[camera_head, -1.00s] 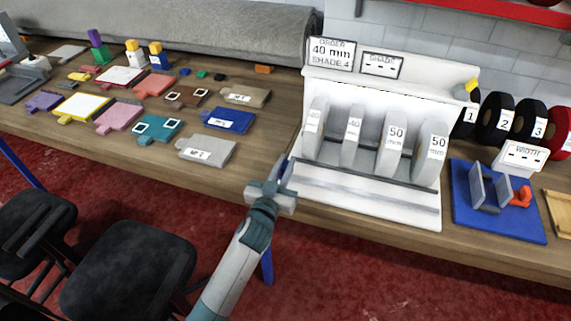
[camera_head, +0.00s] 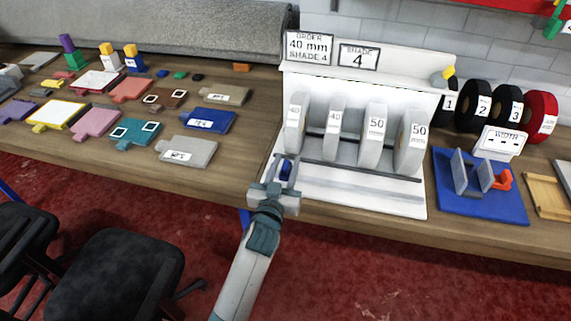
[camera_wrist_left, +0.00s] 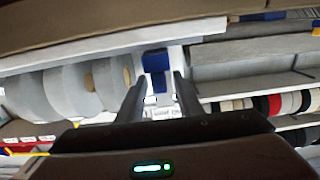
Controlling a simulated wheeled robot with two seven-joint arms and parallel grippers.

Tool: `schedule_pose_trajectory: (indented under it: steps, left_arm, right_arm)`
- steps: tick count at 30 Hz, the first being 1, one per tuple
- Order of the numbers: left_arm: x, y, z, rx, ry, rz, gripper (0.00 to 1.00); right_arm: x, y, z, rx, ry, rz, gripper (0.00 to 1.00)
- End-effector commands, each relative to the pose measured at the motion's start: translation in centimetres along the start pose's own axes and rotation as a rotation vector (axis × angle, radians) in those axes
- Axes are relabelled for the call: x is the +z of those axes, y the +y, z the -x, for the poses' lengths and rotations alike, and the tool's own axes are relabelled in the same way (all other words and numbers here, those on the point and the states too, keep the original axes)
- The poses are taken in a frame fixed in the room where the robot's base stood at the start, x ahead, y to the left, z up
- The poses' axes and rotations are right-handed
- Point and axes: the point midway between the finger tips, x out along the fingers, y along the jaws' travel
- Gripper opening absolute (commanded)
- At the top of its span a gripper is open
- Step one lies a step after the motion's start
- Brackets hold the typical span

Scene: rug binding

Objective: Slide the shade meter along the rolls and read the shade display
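A white stand (camera_head: 350,190) holds several pale grey rolls; the labels read 40, 40, 50 and 50, left to right. The small blue shade meter (camera_head: 286,170) is at the stand's left end, in front of the leftmost 40 roll (camera_head: 295,123). My left gripper (camera_head: 287,160) is there, one finger on each side of it. In the left wrist view the blue meter (camera_wrist_left: 156,62) shows between the parted fingers, with apparent gaps beside it. The shade display (camera_head: 358,57) reads 4. The order sign (camera_head: 308,47) reads 40 mm, shade 4. My right gripper is out of view.
A blue base (camera_head: 480,205) with a grey and red fixture and a width display (camera_head: 499,143) stand to the right. Black and red tape rolls (camera_head: 541,112) are behind. Coloured swatches and cards (camera_head: 95,122) cover the bench's left. Chairs (camera_head: 120,275) stand in front.

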Motion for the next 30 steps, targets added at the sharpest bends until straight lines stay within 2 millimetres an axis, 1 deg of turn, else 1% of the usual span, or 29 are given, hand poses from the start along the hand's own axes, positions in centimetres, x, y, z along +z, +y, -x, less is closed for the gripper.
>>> schedule_pose_trajectory:
  steps: [8,14,20,30]
  left_arm:
    - [0.1,0.0,0.2,0.0,0.0,0.0,0.33]
    - [0.2,-0.1,1.5,-0.001,-0.001,-0.001,0.33]
    - [0.3,0.0,4.4,0.0,-0.001,0.001,0.33]
    - [0.3,0.0,11.3,0.0,0.0,0.001,0.33]
  right_arm:
    - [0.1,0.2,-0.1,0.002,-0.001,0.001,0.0]
    - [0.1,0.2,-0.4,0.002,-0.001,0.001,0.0]
    - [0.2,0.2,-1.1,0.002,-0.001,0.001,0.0]
    - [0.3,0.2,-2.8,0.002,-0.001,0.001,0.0]
